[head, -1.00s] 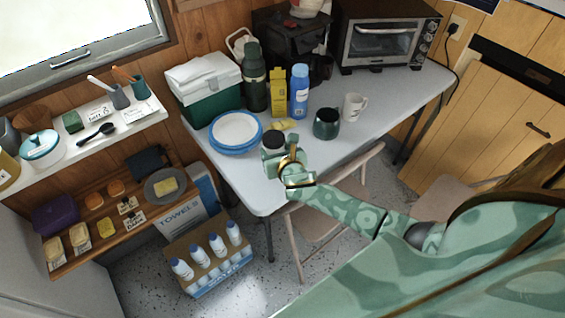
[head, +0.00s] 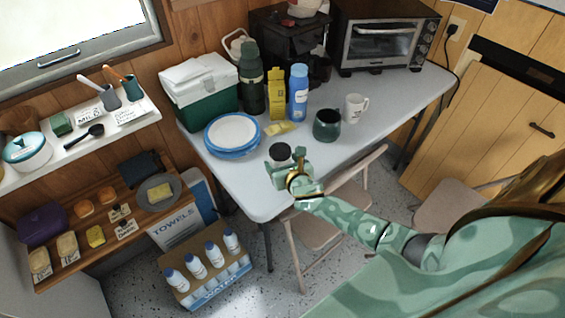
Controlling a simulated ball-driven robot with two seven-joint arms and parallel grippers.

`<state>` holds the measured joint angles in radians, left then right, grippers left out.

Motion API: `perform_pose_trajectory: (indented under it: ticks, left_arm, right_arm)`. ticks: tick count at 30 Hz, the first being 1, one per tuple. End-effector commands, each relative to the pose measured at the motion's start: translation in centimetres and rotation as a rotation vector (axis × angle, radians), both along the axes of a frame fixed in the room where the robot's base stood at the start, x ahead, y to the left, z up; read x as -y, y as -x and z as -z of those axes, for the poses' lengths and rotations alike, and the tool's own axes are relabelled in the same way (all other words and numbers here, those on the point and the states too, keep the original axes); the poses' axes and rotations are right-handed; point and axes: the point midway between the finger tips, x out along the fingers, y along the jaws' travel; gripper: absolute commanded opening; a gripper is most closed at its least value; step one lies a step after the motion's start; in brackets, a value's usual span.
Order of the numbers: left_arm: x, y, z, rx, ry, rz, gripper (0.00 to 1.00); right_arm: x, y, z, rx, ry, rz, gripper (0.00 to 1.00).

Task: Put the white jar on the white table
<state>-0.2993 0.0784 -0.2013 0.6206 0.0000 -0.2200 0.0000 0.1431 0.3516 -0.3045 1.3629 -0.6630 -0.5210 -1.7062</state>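A small jar with a dark round lid (head: 280,152) is at the front edge of the white table (head: 255,190); the fingers hide most of its body. My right gripper (head: 287,168) is around this jar, one finger on each side, and appears shut on it. The jar is upright or nearly so and overlaps the table's front edge in the picture; I cannot tell whether its base touches the top. My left gripper is not in view.
A blue-rimmed plate stack (head: 232,135), yellow packet (head: 279,128), dark green mug (head: 327,125) and white mug (head: 355,108) stand nearby. A cooler (head: 200,95), bottles and a toaster oven (head: 383,40) stand behind. A folding chair (head: 320,228) is by the front edge. The table's front left part is clear.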

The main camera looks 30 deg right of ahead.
Motion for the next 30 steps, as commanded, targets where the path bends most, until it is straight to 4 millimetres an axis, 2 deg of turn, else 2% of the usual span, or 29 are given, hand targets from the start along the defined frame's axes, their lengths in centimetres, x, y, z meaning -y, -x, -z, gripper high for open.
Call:
perform_pose_trajectory:
  ticks: [11, 14, 24, 30]
  left_arm:
    - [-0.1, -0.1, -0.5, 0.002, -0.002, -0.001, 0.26]
    - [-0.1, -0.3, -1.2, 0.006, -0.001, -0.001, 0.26]
    - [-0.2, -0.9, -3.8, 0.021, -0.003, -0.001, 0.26]
    - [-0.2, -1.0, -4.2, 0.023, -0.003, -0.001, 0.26]
  right_arm:
    - [-0.1, 0.2, -0.6, 0.001, -0.001, 0.000, 0.77]
    - [-0.4, 1.6, -1.3, 0.001, 0.000, 0.000, 0.77]
    - [-2.0, 8.5, -4.3, 0.001, -0.001, -0.001, 0.77]
    - [-2.5, 10.5, -5.0, 0.002, 0.000, 0.000, 0.77]
